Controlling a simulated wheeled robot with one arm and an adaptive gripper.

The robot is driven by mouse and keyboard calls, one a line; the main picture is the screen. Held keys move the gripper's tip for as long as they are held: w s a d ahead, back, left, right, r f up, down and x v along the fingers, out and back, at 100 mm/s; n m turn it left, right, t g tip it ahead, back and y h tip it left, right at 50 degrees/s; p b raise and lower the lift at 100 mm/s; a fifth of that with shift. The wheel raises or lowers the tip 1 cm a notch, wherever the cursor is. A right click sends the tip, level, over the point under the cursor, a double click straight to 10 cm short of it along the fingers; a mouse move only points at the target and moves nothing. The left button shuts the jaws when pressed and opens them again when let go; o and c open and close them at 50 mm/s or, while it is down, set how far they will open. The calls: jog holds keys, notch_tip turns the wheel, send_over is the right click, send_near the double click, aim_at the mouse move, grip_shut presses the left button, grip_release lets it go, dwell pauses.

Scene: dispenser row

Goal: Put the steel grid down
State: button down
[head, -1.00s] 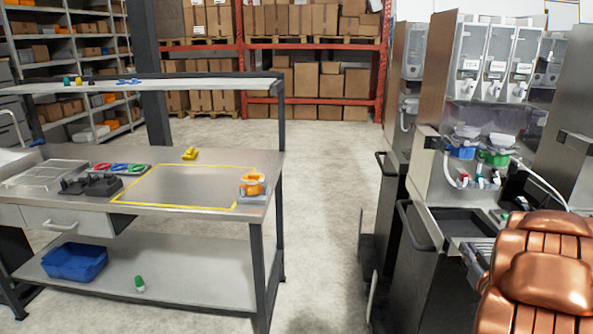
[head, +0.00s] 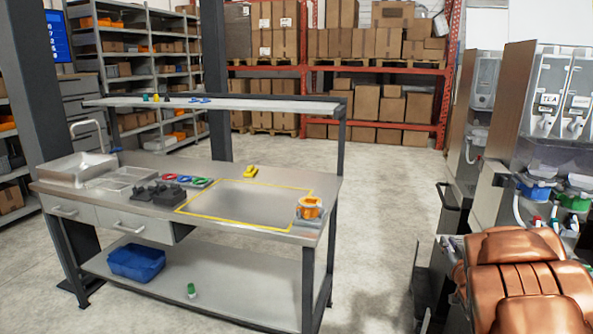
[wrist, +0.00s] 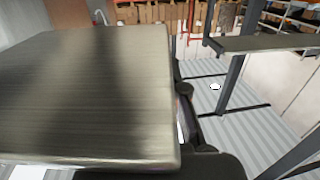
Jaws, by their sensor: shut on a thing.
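The wrist view shows a broad, flat, grey steel piece with fine streaks, which I take as the steel grid (wrist: 88,95), very close to the camera. Its openings cannot be made out. The dark fingers of my gripper (wrist: 190,115) are at its right edge, shut on it. The held piece is raised, with the floor visible far below to the right. In the head view my gripper is hidden; only my copper-coloured arm shows at the lower right.
A workbench (head: 150,205) stands left of centre, with a yellow-outlined area (head: 245,203) on its top. An orange-topped item (head: 309,208) stands at its right corner. Dark holders and a wire rack sit further left. Dispensers (head: 560,110) stand at the right. Open floor lies between.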

jog(key=w+a+r+y, duration=0.1)
jog(key=w+a+r, duration=0.1)
jog(key=a, duration=0.6)
jog(key=w+a+r+n+y+p, duration=0.1)
jog(key=w+a, duration=0.3)
jog(key=a, duration=0.5)
jog(key=w+a+r+n+y, duration=0.1)
jog(key=w+a+r, duration=0.2)
jog(key=a, duration=0.6)
jog(key=shift+r, duration=0.25)
jog(key=shift+f, duration=0.3)
